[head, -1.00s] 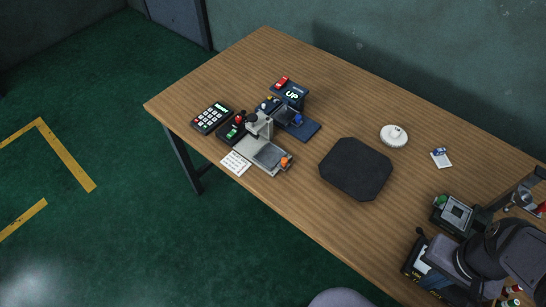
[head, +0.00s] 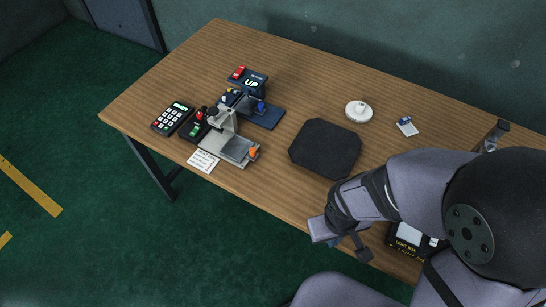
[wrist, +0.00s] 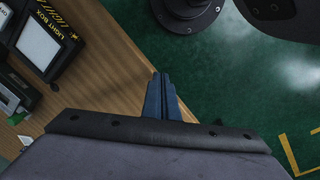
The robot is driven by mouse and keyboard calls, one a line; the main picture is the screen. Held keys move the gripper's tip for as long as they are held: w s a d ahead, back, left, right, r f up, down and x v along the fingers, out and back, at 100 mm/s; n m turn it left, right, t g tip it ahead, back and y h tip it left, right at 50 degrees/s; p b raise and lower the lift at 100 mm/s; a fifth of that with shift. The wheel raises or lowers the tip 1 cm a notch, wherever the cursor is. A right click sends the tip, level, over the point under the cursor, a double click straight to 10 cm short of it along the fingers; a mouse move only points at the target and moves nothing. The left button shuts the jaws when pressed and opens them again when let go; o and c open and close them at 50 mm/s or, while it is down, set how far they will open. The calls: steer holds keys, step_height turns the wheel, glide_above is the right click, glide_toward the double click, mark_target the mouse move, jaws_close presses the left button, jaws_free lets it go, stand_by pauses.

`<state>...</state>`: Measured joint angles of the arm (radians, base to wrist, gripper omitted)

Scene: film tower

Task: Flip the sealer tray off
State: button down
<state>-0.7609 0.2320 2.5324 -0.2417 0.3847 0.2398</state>
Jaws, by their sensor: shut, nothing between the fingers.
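No sealer label is readable, so I cannot tell which device is the sealer. A grey machine (head: 222,143) with a flat metal tray (head: 238,150) and an orange knob (head: 253,153) stands at the table's left front in the head view. Behind it is a blue device (head: 266,117) with a flat plate. A dark box (head: 255,82) behind that has a red rocker switch (head: 238,72) and a lit "UP" display. My gripper (wrist: 162,78) is shut and empty in the wrist view. In the head view it is mostly hidden at the table's front edge, well right of these devices.
A keypad (head: 171,118), a small dark switch box (head: 194,130) and a paper note (head: 203,161) lie around the grey machine. A black mat (head: 325,148), a white round device (head: 358,111) and a card (head: 407,126) lie rightward. The light box (wrist: 40,42) is near my arm.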

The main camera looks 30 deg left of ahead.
steer(key=w+a+m+t+y, duration=0.1)
steer(key=a, duration=0.2)
steer(key=w+a+r+m+y, duration=0.1)
steer(key=w+a+m+y, duration=0.1)
steer(key=a, duration=0.1)
steer(key=w+a+m+t+y, duration=0.1)
steer(key=w+a, duration=0.1)
steer(key=a, duration=0.1)
steer(key=shift+w+a+r+m+t, duration=0.2)
steer(key=shift+a+r+m+t, duration=0.05)
steer(key=shift+m+t, duration=0.05)
steer(key=w+a+r+m+t+y, duration=0.1)
steer(key=a+r+m+y, duration=0.4)
steer(key=a+m, duration=0.3)
steer(key=shift+w+a+r+m, duration=0.25)
steer(key=shift+a+r+m, duration=0.1)
steer(key=shift+m, duration=0.35)
